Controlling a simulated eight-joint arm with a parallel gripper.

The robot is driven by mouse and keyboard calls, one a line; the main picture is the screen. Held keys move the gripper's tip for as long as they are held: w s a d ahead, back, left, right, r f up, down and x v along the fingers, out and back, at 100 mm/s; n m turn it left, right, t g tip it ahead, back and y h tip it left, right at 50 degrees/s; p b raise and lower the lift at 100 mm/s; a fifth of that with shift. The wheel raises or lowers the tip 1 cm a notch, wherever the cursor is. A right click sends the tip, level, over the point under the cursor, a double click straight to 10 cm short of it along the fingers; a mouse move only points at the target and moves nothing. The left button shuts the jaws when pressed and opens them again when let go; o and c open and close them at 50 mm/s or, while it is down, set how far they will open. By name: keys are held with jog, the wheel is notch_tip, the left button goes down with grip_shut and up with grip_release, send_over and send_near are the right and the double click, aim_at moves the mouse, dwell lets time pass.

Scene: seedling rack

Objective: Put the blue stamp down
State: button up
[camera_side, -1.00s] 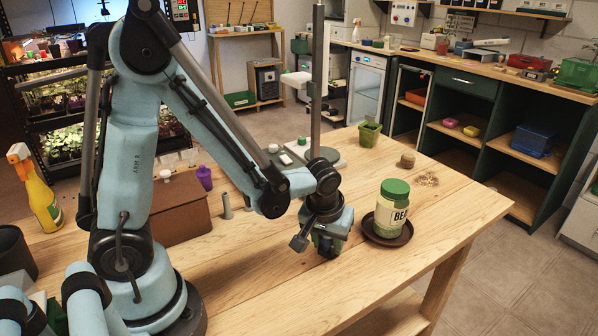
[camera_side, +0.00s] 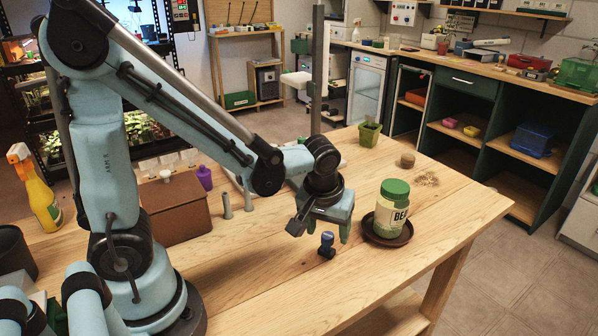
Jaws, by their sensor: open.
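The blue stamp (camera_side: 327,245) stands upright on the wooden table, left of the jar on its saucer. It is small and dark blue, with a rounded top. The stamp appears free of the fingers.
The green-lidded jar (camera_side: 392,210) stands on a dark brown saucer (camera_side: 387,242) close to the right of my gripper. The table front (camera_side: 350,290) is clear.

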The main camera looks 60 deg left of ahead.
jog(key=s+r+m+t+h, duration=0.1)
jog(key=s+r+m+t, duration=0.3)
jog(key=r, duration=0.5)
jog(key=s+m, duration=0.1)
jog(key=m, duration=0.1)
jog(key=shift+a+m+h, duration=0.3)
jog(key=shift+a+m, duration=0.1)
